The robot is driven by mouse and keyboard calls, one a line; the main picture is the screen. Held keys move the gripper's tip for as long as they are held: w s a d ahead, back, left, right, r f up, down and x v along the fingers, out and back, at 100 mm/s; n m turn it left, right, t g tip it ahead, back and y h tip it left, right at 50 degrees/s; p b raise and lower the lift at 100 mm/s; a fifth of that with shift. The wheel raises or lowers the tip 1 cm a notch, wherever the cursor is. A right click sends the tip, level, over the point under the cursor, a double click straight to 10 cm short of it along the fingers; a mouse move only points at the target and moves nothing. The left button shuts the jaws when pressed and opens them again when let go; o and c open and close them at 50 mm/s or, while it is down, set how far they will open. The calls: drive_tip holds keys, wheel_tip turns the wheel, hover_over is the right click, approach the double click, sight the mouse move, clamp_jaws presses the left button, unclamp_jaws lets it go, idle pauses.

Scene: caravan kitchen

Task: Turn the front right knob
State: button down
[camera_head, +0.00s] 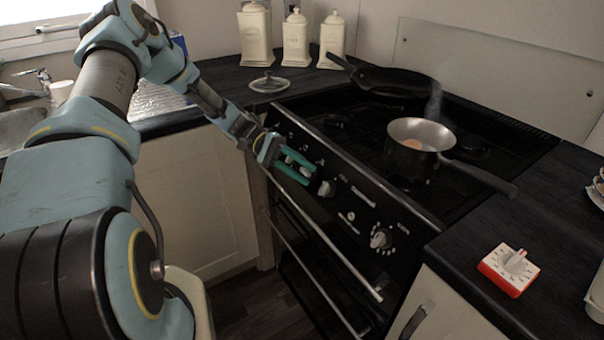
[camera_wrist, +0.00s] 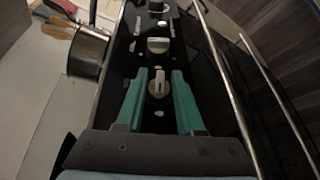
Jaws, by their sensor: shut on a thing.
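My gripper (camera_head: 308,175) is at the stove's front panel (camera_head: 345,205), its two teal fingers on either side of a small pale knob (camera_head: 291,160). It is shut on that knob. In the wrist view my gripper (camera_wrist: 160,78) shows the same pale knob (camera_wrist: 158,88) between the fingers, its grip bar pointing roughly along them. Another knob (camera_head: 325,187) sits just right of the fingertips, and a larger dial knob (camera_head: 380,238) is farther right. I cannot read which burner each knob serves.
A saucepan (camera_head: 420,131) with its handle toward the right and a black frying pan (camera_head: 392,81) stand on the hob. Rails (camera_head: 320,235) run below the panel. A red and white timer (camera_head: 510,269) lies on the right counter. A glass lid (camera_head: 269,83) and canisters (camera_head: 296,38) are behind.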

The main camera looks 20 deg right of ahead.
sight(302, 169)
drive_tip(key=shift+w+n+h, duration=0.1)
drive_tip(key=shift+n+h, duration=0.2)
idle(0.4)
drive_tip(key=c, duration=0.8)
unclamp_jaws()
wheel_tip(302, 169, up, 10)
drive_tip(key=shift+b, duration=1.2)
